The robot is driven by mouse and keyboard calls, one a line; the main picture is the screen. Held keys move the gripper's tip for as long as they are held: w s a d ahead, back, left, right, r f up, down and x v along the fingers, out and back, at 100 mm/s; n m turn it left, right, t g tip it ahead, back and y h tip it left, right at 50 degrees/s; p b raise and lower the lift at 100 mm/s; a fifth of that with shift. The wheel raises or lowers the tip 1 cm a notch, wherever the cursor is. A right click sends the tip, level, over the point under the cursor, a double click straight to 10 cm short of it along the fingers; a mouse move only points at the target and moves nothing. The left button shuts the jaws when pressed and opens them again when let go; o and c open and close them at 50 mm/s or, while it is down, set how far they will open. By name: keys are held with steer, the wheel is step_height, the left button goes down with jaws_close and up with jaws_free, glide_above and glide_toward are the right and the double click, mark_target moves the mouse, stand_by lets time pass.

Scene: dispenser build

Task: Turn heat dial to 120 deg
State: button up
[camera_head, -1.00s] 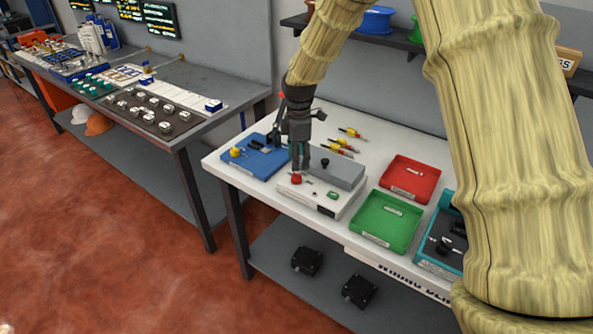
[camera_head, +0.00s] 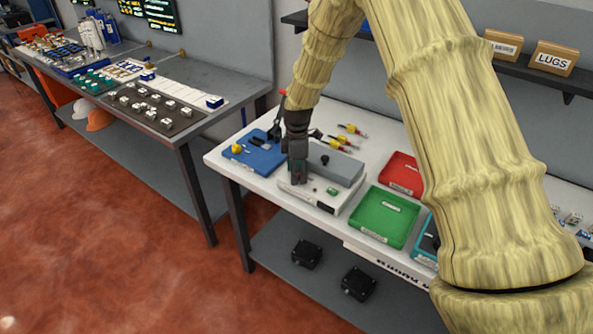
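A white device (camera_head: 324,203) with a grey block (camera_head: 345,168) on its back part sits on the white workbench. A black knob (camera_head: 325,160) is on the grey block, and a small green part (camera_head: 332,191) is on the white front part. My gripper (camera_head: 298,181) points down over the left part of the device, with its fingertips low at the top face. No red dial shows there now; the gripper covers that spot. Whether the fingers are around something, and any scale marks, are too small or hidden to tell.
A blue tray (camera_head: 272,166) lies left of the device, and a green tray (camera_head: 365,220) and a red tray (camera_head: 396,181) lie to its right. Yellow-handled tools (camera_head: 350,130) lie behind. My arm hides part of the right side of the bench.

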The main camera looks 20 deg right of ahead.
steer(key=shift+s+r, duration=0.1)
steer(key=shift+s, duration=0.05)
steer(key=c, duration=0.9)
steer(key=shift+o, duration=0.2)
